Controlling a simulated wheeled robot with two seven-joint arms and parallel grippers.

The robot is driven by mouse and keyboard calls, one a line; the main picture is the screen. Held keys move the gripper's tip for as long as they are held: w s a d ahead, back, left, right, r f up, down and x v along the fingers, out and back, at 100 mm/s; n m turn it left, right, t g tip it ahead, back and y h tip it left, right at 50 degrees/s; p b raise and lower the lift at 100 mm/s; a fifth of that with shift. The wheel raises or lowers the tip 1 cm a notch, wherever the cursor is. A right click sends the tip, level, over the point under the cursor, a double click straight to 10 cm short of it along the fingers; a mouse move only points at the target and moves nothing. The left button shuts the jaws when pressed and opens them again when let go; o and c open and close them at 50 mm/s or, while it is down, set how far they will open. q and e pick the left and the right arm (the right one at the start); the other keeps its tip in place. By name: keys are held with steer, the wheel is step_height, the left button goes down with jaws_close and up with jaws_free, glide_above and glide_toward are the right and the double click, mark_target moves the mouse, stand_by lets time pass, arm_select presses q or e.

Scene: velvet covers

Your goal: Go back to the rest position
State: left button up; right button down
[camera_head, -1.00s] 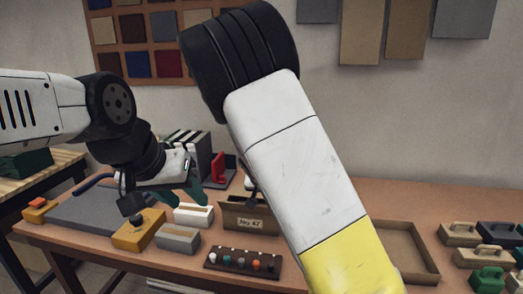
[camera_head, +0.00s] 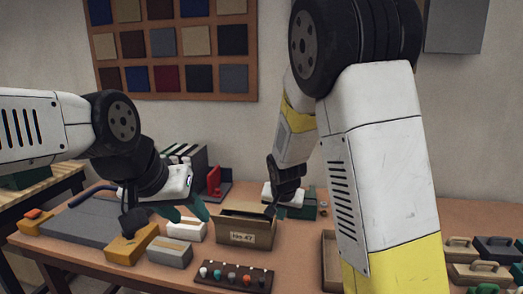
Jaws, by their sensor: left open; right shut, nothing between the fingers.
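My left gripper (camera_head: 186,212) is at the left, above the table near a white-and-tan block and a yellow block. Its green fingers are spread with nothing between them. My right gripper (camera_head: 271,210) hangs at the back right corner of a brown open-topped box (camera_head: 245,236) with a white label. It is shut and looks empty; I cannot tell whether it touches the box. My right arm fills much of the right half of the view.
The wooden table (camera_head: 120,269) carries a yellow block (camera_head: 132,246), a grey block (camera_head: 170,254), a rack of coloured knobs (camera_head: 237,277) and a red stand (camera_head: 216,182). Handled blocks (camera_head: 475,270) are at the right. A swatch board (camera_head: 178,88) hangs on the wall.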

steer(key=s+d+r+n+y, duration=0.1)
steer(key=s+d+r, duration=0.3)
steer(key=s+r, duration=0.4)
steer(key=s+d+r+n+y, duration=0.1)
steer(key=s+d+r, duration=0.3)
steer(key=s+r, duration=0.5)
steer(key=s+n, duration=0.1)
steer(key=s, duration=0.6)
steer(key=shift+d+t, duration=0.15)
steer(key=shift+t, duration=0.15)
steer(key=shift+s+r, duration=0.1)
